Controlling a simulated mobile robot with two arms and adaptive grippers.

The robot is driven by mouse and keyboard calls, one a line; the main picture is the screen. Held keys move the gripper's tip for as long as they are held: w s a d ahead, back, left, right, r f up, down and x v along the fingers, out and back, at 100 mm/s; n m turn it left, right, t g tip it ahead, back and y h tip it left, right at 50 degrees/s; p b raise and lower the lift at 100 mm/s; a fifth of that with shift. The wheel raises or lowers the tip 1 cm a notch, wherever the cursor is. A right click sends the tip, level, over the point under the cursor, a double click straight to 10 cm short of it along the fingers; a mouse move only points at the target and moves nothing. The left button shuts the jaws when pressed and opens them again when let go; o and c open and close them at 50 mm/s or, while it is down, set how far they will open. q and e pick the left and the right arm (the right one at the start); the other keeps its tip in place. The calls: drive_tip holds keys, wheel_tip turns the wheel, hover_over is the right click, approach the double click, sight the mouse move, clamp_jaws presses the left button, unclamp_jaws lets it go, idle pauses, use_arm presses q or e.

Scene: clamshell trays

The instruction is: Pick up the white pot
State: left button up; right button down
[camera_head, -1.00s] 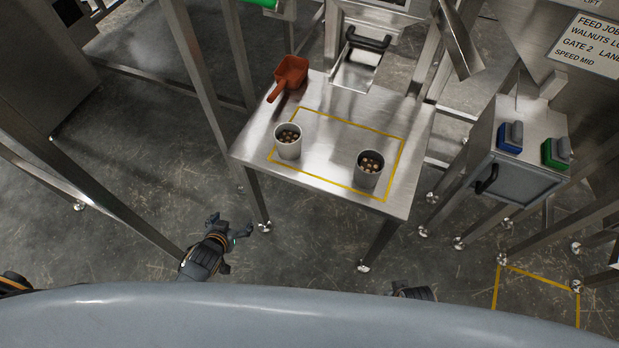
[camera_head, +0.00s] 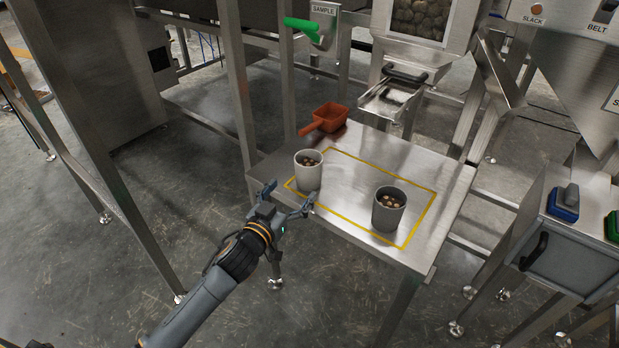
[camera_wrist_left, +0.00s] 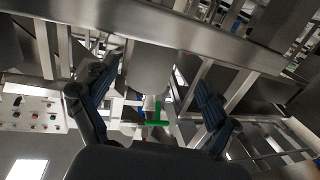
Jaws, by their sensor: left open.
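The white pot (camera_head: 308,178) stands upright near the left corner of the steel table (camera_head: 349,243), with brown and pale pieces inside. My left gripper (camera_head: 290,197) is open and empty at the table's near left edge, just in front of the white pot. Its fingers point toward the pot. In the left wrist view, which is upside down, the pot (camera_wrist_left: 150,68) shows between and beyond the two open fingers (camera_wrist_left: 157,78). I cannot tell if a finger touches it. My right gripper is not in view.
A darker grey pot (camera_head: 386,217) with similar pieces stands to the right, inside the yellow outline. An orange scoop (camera_head: 329,117) lies behind the white pot. A steel post (camera_head: 236,85) rises at the left. The table's middle is clear.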

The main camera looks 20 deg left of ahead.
sight(301, 180)
use_arm(q)
drive_tip(key=w, duration=0.3)
drive_tip(key=shift+w+d+f, duration=0.1)
drive_tip(key=shift+w+d, duration=0.1)
drive_tip(key=shift+d, duration=0.15)
drive_tip(key=w+b, duration=0.1)
drive_tip(key=w, duration=0.1)
drive_tip(key=w+d, duration=0.1)
drive_tip(key=w, duration=0.1)
drive_tip(key=shift+d+f+b, duration=0.1)
drive_tip(key=shift+b, duration=0.25)
drive_tip(key=shift+w, duration=0.25)
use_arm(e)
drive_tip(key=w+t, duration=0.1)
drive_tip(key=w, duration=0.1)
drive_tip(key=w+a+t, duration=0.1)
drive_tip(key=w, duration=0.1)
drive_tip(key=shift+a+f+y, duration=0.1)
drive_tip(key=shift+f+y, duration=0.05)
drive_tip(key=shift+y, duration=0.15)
use_arm(q)
drive_tip(key=shift+c, duration=0.2)
drive_tip(key=c, duration=1.1)
